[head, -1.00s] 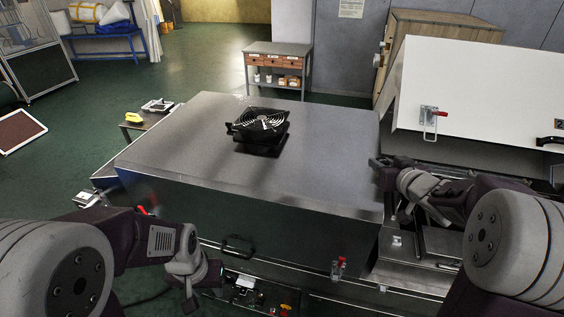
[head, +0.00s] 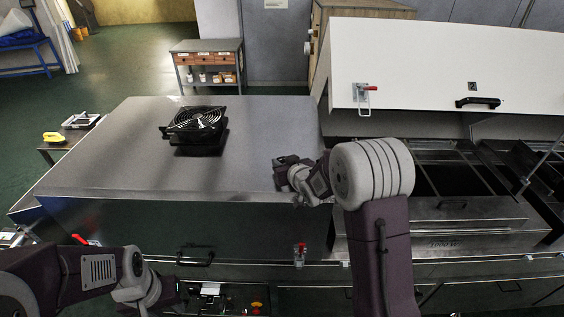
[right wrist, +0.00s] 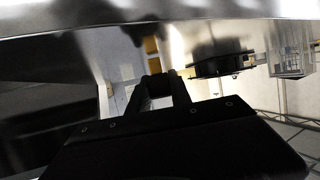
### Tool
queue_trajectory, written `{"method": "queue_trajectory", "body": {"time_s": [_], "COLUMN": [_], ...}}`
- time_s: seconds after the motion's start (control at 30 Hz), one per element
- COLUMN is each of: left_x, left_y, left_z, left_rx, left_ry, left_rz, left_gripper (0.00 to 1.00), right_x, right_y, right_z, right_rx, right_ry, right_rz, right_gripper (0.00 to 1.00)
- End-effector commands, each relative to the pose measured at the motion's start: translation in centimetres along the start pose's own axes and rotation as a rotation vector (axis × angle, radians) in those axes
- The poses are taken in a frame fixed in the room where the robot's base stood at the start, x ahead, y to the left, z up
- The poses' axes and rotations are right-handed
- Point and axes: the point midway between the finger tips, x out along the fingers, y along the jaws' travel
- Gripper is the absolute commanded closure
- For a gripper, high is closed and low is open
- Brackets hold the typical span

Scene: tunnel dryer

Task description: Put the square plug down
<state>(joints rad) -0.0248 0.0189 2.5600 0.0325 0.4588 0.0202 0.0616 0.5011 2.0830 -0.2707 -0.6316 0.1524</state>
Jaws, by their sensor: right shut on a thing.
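My right gripper (head: 286,172) is at the right edge of the big metal hood in the head view, in front of its side and near its top. It is shut on a small dark piece, taken to be the square plug (right wrist: 157,79), which shows between the fingertips in the right wrist view. The plug is dark and its shape is hard to make out. My left gripper (head: 166,296) is low at the left in the head view, by the front panel; its fingers are too dark to read.
A black fan (head: 197,124) stands on the metal hood (head: 120,150). A raised white lid (head: 420,65) with a red-tipped clamp stands at the right, above an open metal section (head: 450,215) with dark openings. A drawer table (head: 207,60) stands behind.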

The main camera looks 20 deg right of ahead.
Motion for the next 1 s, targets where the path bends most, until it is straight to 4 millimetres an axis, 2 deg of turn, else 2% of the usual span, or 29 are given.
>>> {"method": "queue_trajectory", "body": {"time_s": [0.37, 0.4, 0.47, 0.5, 0.77, 0.87, 1.0], "left_x": [0.6, 0.6, 0.4, 0.4, 0.4, -0.5, 1.1], "left_y": [0.0, 0.0, 0.0, 0.0, 0.0, 0.0, 0.0], "left_z": [0.1, 0.1, 0.1, 0.1, 0.0, -0.1, 0.1], "left_rx": [0.000, 0.000, 0.000, 0.000, 0.000, 0.000, 0.000], "left_ry": [0.000, 0.000, 0.000, 0.000, 0.000, 0.000, 0.000], "left_rz": [0.000, 0.000, 0.000, 0.000, 0.000, 0.000, 0.000], "left_gripper": [0.64, 0.64, 0.64, 0.64, 0.64, 0.64, 0.64], "right_x": [0.2, 0.2, 0.2, 0.2, 0.1, -0.1, -2.3], "right_y": [0.0, 0.0, 0.0, 0.0, 0.0, 0.0, 0.1], "right_z": [0.6, 0.6, 0.5, 0.5, 0.4, -0.3, 0.3], "right_rx": [0.000, 0.000, 0.000, 0.000, 0.000, 0.000, 0.000], "right_ry": [0.002, 0.002, 0.002, 0.001, 0.001, 0.002, 0.005], "right_rz": [0.000, 0.000, 0.000, 0.000, 0.000, 0.000, 0.001], "right_gripper": [1.00, 0.72, 0.56, 0.53, 0.53, 0.53, 0.53]}}
